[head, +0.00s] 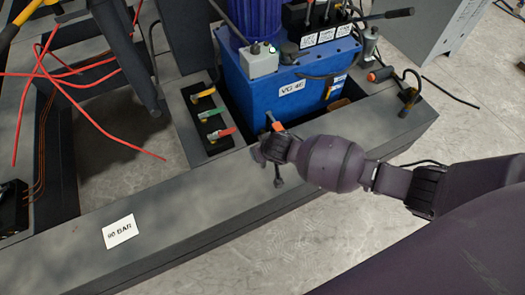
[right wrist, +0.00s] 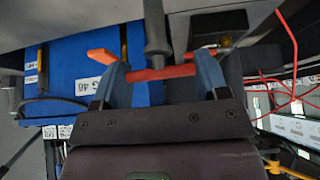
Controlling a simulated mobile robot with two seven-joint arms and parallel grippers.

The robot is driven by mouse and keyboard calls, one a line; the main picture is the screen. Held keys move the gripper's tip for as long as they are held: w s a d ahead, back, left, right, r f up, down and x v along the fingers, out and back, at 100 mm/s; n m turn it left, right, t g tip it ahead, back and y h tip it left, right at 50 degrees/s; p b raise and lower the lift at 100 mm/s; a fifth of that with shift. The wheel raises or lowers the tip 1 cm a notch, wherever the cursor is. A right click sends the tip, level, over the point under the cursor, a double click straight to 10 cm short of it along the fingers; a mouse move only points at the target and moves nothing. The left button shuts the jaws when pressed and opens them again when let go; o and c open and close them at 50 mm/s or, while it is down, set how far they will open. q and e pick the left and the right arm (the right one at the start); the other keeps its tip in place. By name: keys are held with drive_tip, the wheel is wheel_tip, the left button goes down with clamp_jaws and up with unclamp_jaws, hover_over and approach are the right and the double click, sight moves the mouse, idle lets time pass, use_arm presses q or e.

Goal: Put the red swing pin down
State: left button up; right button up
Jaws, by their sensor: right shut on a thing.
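My right gripper (head: 268,152) comes in from the right over the dark grey frame beam, in front of the blue power unit. In the right wrist view its two blue fingers (right wrist: 162,73) are closed on the red swing pin (right wrist: 160,74), which lies across between them. A dark rod (right wrist: 155,30) stands out from the middle of the pin, away from the gripper. In the head view a small orange-red part (head: 277,126) shows at the gripper, and a dark rod hangs below it. The fingers hide part of the pin. My left gripper is not in view.
The blue power unit (head: 285,85) labelled VG 46 stands behind the gripper. Valves with yellow, green and red handles (head: 221,133) sit to its left. The beam top near the 90 BAR label (head: 120,231) is clear. Red cables (head: 75,88) hang at the left.

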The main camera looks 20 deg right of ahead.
drive_tip(key=shift+s+f, duration=0.1)
drive_tip(key=shift+f, duration=0.8)
drive_tip(key=shift+r, duration=0.1)
drive_tip(key=o, duration=1.4)
drive_tip(key=shift+f, duration=0.2)
drive_tip(key=shift+o, duration=0.2)
